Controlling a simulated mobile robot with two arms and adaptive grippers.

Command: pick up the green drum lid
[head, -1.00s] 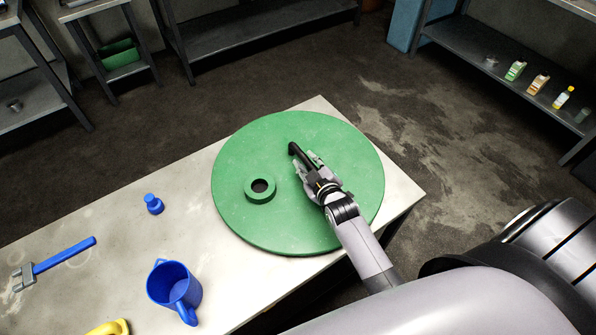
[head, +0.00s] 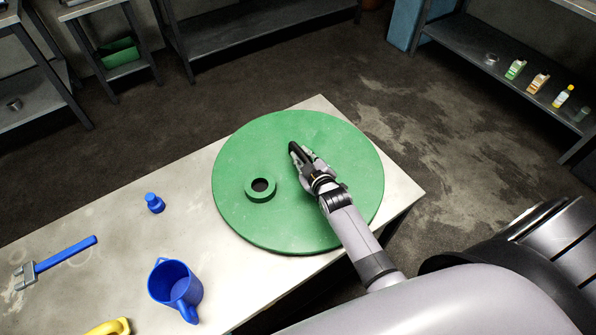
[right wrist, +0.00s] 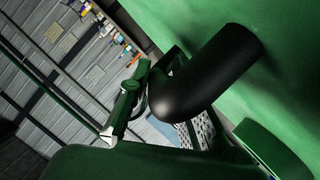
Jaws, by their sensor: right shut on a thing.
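The green drum lid (head: 260,220) is a large round disc lying flat on the table. It has a raised green ring (head: 260,189) with a dark opening left of its middle. A bent black handle (head: 294,147) stands on its upper face, and it shows large in the right wrist view (right wrist: 210,75). My right gripper (head: 303,153) is shut on the black handle, with its arm reaching in from the lower right. The gripper and wrist hide part of the handle and lid. My left gripper is not in view.
The pale table (head: 110,215) also holds a blue bottle (head: 154,203), a blue-handled tool (head: 62,255), a blue jug (head: 176,287) and a yellow thing (head: 108,328). A shelf with small bottles (head: 538,83) stands at the upper right. Open floor lies beyond the table.

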